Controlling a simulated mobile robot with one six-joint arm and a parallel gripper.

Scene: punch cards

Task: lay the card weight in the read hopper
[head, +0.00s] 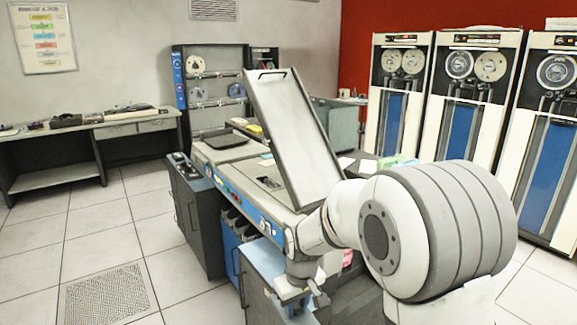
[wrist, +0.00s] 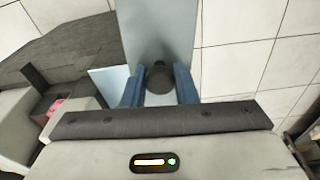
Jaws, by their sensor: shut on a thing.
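My gripper (head: 302,297) is low at the front of the card machine (head: 262,212), beside a cabinet with a light blue top (head: 262,262). In the wrist view its two blue fingers (wrist: 159,88) are closed on a dark rounded knob (wrist: 158,74), which I take to be part of the card weight. The rest of the weight is hard to make out against the pale blue-grey surface behind it. The machine's top has a dark recess (head: 269,182), possibly the read hopper; I cannot tell for certain. My arm hides part of the machine's right end.
A long grey tray or lid (head: 294,135) slants up over the machine. A pink item (wrist: 58,104) lies left of my gripper in the wrist view. Tape cabinets (head: 468,110) stand at the right, a desk (head: 122,127) at the left. The tiled floor (head: 105,225) at left is clear.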

